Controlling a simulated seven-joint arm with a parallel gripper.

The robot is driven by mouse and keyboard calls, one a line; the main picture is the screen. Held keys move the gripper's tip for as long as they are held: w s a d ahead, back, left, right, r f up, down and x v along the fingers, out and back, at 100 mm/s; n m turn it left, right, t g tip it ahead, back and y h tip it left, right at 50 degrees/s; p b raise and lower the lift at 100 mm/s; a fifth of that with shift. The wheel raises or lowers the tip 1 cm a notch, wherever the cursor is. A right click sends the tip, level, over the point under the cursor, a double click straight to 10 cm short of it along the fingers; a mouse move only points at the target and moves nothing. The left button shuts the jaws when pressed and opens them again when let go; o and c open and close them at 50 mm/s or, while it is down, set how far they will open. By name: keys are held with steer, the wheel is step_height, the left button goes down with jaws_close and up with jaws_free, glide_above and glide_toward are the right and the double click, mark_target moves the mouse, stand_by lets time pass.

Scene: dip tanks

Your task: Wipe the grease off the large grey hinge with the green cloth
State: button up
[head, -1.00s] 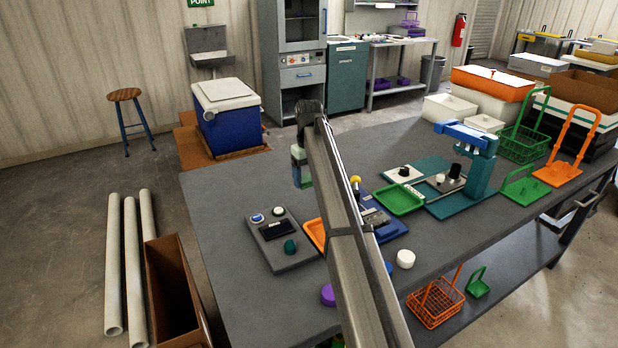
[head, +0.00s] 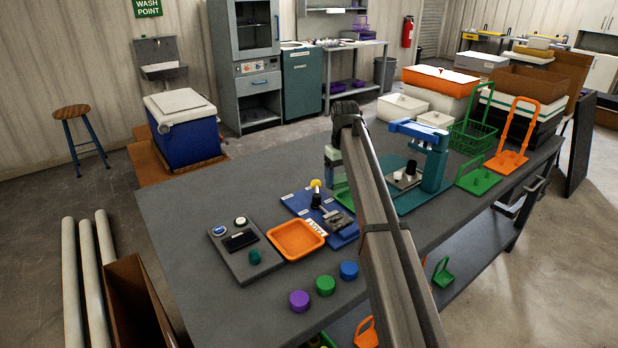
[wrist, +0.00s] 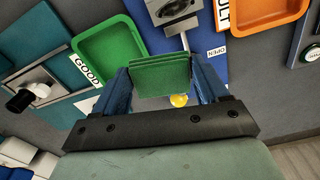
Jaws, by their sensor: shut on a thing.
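My gripper (wrist: 160,82) is shut on a folded green cloth (wrist: 160,68), held between its blue fingers in the wrist view. It hangs above the blue fixture board (wrist: 215,62). A grey metal piece (wrist: 174,12), perhaps the large grey hinge, sits on this board past the cloth, cut by the top edge. In the head view the blue board (head: 297,204) carries dark grey metal parts (head: 338,221), and my arm hides part of it. I cannot make out grease. The cloth cannot be clearly told in the head view.
A yellow knob (head: 316,183) stands up from the board. An orange tray (head: 296,240) and a button panel (head: 240,247) lie left, several round caps (head: 326,285) in front. In the wrist view a green tray (wrist: 110,48) marked GOOD lies left.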

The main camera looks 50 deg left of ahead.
steer(key=n, duration=0.1)
glide_above(346, 217)
steer(key=w, duration=0.2)
steer(key=n, duration=0.1)
steer(key=shift+n, duration=0.3)
steer(key=shift+s+f, duration=0.2)
steer(key=shift+f, duration=4.05)
steer(key=shift+s+r, duration=0.15)
steer(key=shift+s, duration=0.75)
steer(key=shift+c, duration=0.4)
steer(key=shift+s, duration=3.3)
steer(key=shift+w, duration=4.3)
step_height(346, 217, up, 8)
steer(key=shift+s, duration=0.1)
